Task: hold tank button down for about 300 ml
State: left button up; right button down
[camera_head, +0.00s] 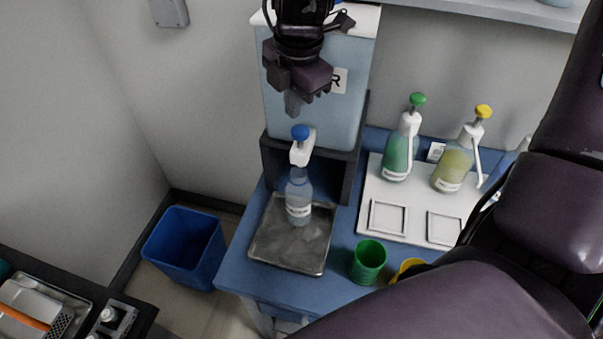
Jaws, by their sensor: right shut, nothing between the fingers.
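The pale blue tank (318,108) with a white lid and a partly hidden label stands on a dark stand. A white tap (303,150) with a round blue button (300,132) on top sits at its front. A clear labelled bottle (298,198) stands upright below the tap on a metal tray (265,238). Its fill level is hard to read. My right gripper (292,108) is shut and empty, pointing down in front of the tank. Its tips show just above the blue button, with a small gap in the picture. My left gripper is not in view.
Green (397,158) and yellow (453,170) pump bottles stand on a white board right of the tank. A green cup (368,262) and a yellow cup (406,268) are near the front edge. A blue bin (187,248) stands on the floor at left. My arm covers the lower right.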

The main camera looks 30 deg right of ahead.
aim_at(301, 133)
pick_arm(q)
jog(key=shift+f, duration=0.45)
pick_arm(e)
jog(key=s+f, duration=0.1)
jog(key=f, duration=0.1)
jog(key=s+f+g, duration=0.1)
jog(key=s+f, duration=0.1)
jog(key=s+f+g, duration=0.1)
jog(key=f, duration=0.1)
jog(key=shift+s+a+f, duration=0.35)
jog(key=shift+a, duration=0.05)
jog(key=shift+n, duration=0.3)
jog(key=r+p, duration=0.1)
jog(key=w+r+p, duration=0.1)
jog(key=r, duration=0.1)
jog(key=r+p, duration=0.2)
jog(key=shift+w+d+r, duration=0.15)
jog(key=shift+w+r, duration=0.1)
jog(key=shift+w, duration=0.1)
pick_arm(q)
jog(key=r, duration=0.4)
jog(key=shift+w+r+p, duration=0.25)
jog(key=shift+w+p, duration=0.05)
pick_arm(e)
jog(key=shift+w+r, duration=0.15)
jog(key=shift+r, duration=0.2)
jog(key=shift+d+r, duration=0.1)
